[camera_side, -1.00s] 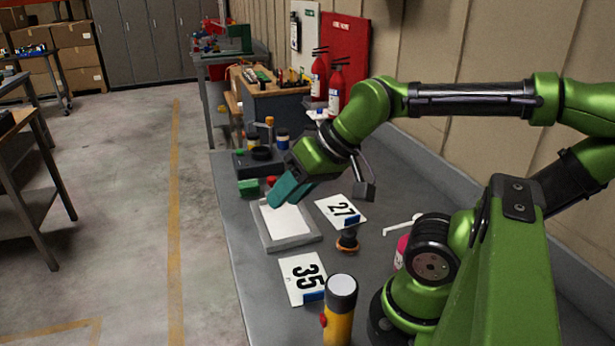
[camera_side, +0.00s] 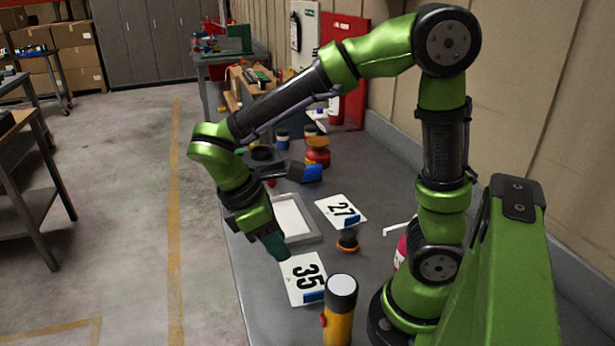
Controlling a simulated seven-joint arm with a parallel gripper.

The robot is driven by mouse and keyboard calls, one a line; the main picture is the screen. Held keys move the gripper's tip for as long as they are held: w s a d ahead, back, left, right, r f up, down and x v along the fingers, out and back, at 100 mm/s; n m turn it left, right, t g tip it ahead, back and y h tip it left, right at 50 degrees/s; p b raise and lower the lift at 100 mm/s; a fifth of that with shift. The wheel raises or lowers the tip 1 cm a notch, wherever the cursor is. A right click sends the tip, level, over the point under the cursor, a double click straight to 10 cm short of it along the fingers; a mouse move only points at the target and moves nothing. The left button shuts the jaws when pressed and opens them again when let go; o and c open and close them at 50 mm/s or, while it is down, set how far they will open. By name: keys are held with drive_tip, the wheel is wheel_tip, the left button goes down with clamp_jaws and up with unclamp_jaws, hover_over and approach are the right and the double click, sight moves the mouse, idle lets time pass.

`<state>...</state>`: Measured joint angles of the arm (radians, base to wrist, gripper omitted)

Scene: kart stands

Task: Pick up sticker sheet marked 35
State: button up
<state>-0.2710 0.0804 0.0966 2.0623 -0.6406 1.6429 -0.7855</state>
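The sticker sheet marked 35 (camera_side: 296,284) is a white card with black digits and a small blue patch at its lower right corner. It lies flat on the grey bench, nearer than the tray. My gripper (camera_side: 276,246) points down with teal fingers at the far left edge of this sheet, overlapping its top corner in view. I cannot tell whether the fingertips touch it. The fingers look like one block from this side, so any gap between them is hidden. A similar sheet marked 27 (camera_side: 336,208) lies farther back to the right.
A grey tray with a white inside (camera_side: 308,236) lies just behind my gripper. A yellow flashlight (camera_side: 339,322) stands close to the right of sheet 35. A small black and orange knob-like item (camera_side: 347,242) stands beyond it. Containers crowd the back, including a red jar (camera_side: 318,156).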

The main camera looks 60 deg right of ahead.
sight(313, 293)
drive_tip(key=x, duration=1.6)
drive_tip(key=shift+s+d+f, duration=0.1)
drive_tip(key=shift+d+f, duration=0.05)
drive_tip(key=shift+f, duration=0.15)
drive_tip(key=shift+c, duration=0.4)
clamp_jaws()
